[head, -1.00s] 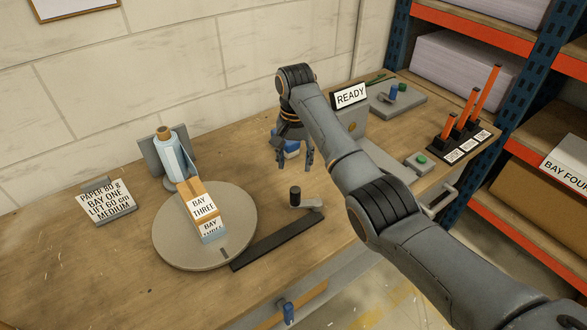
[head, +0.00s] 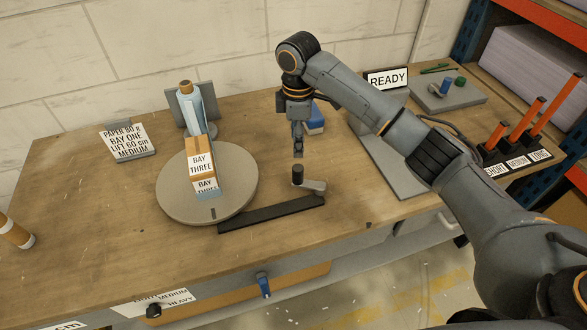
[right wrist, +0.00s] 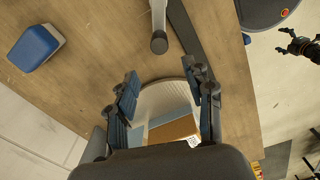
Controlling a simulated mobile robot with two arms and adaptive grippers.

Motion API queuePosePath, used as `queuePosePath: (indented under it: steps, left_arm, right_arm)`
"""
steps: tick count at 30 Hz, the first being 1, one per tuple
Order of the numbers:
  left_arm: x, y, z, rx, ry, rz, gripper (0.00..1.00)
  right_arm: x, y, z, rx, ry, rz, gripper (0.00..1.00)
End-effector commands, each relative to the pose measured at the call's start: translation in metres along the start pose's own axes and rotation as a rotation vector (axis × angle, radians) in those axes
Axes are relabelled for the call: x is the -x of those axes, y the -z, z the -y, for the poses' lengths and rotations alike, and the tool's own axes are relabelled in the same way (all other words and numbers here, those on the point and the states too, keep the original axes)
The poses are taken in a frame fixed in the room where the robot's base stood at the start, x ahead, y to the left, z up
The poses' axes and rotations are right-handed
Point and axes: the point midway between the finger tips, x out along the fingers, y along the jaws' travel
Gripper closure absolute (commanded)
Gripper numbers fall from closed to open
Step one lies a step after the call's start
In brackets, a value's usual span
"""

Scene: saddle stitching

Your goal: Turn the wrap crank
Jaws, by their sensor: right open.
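The wrap crank (head: 313,187) is a short grey arm with an upright black knob (head: 297,175), at the right end of a black bar (head: 270,213). The bar runs to a round grey turntable (head: 170,205). A carton labelled BAY THREE (head: 202,165) stands on the turntable. My right gripper (head: 298,153) points down just above the knob, apart from it, open and empty. In the right wrist view its spread fingers (right wrist: 163,80) show with the crank (right wrist: 158,22) beyond them. A dark gripper, seemingly my left one (right wrist: 296,46), is small at that view's right, fingers apart.
A blue-topped block (head: 315,118) lies behind my right gripper. A READY sign (head: 388,79), a grey plate with knobs (head: 447,95) and orange levers (head: 517,119) are at right. The bench front left is mostly clear.

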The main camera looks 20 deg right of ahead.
Motion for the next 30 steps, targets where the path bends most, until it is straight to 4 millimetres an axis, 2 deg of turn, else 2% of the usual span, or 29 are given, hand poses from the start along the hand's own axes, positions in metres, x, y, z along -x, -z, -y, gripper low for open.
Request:
queuePosePath:
  steps: [3, 6, 10, 15, 21, 30]
  left_arm:
    - [0.006, 0.009, 0.015, 0.002, 0.018, -0.012, 0.13]
    - [0.01, 0.011, 0.019, 0.002, 0.023, -0.015, 0.13]
    - [0.014, 0.01, 0.016, 0.002, 0.019, -0.013, 0.13]
    - [0.018, 0.007, -0.001, 0.004, -0.002, -0.01, 0.13]
    - [0.019, 0.006, -0.006, 0.0, -0.008, -0.007, 0.13]
    - [0.019, 0.004, 0.001, -0.001, 0.001, -0.004, 0.13]
  right_arm:
    - [-0.022, -0.001, 0.001, -0.003, 0.006, 0.002, 0.48]
    - [-0.044, -0.001, 0.001, -0.004, 0.005, 0.003, 0.48]
    - [-0.072, -0.001, 0.001, -0.004, 0.005, 0.003, 0.48]
    - [-0.101, -0.001, 0.0, -0.006, 0.002, 0.002, 0.48]
    - [-0.118, 0.0, 0.0, -0.004, 0.0, 0.0, 0.48]
    - [-0.121, 0.0, 0.0, -0.004, -0.001, 0.0, 0.48]
